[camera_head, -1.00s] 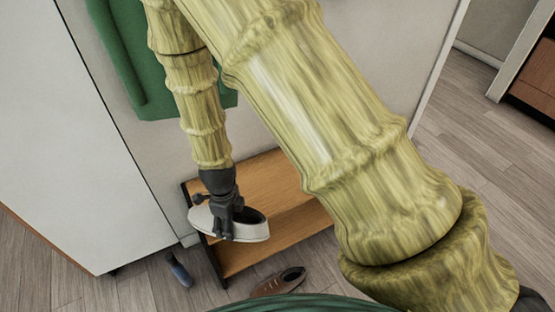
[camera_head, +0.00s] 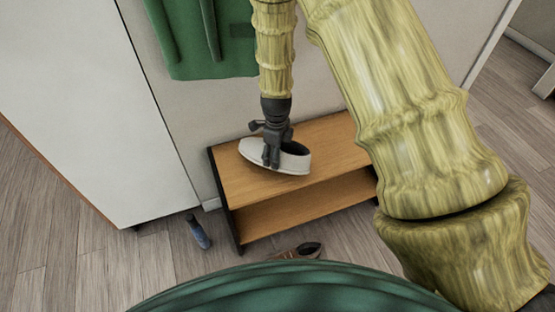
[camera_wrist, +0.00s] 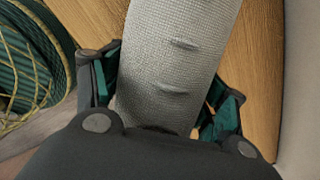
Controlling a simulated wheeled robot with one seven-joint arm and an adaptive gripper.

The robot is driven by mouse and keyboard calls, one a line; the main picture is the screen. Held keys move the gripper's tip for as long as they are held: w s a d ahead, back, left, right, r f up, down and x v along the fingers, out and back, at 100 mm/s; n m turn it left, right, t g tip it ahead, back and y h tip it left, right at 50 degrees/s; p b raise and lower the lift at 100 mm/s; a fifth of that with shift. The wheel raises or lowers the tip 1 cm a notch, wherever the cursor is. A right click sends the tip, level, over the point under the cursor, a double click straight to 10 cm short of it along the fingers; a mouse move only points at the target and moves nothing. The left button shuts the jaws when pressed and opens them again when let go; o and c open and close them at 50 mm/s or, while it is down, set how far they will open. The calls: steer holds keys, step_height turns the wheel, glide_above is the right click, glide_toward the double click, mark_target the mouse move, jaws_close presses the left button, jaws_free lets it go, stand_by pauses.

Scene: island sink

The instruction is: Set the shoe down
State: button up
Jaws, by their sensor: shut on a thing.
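A white slip-on shoe (camera_head: 291,163) with a dark opening is held by my gripper (camera_head: 271,160) at the wooden shoe rack. In the head view the shoe appears over the rack's top shelf (camera_head: 238,186); I cannot tell whether its sole touches the wood. In the wrist view the pale woven upper of the shoe (camera_wrist: 178,60) lies between the fingers of my gripper (camera_wrist: 165,105), and the wood of the shelf (camera_wrist: 258,70) shows behind it. The fingers are closed on the shoe, one on each side.
A green garment (camera_head: 205,40) hangs on the wall above. A white cabinet (camera_head: 90,110) stands at left. The shelf is bare on both sides of the held shoe.

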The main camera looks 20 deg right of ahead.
steer(key=shift+w+d, duration=0.1)
steer(key=shift+w, duration=0.05)
steer(key=shift+f+b, duration=0.4)
steer(key=shift+f, duration=1.4)
steer(key=o, duration=1.2)
step_height(320, 180, up, 12)
steer(key=shift+r+p, duration=0.1)
steer(key=shift+p, duration=1.05)
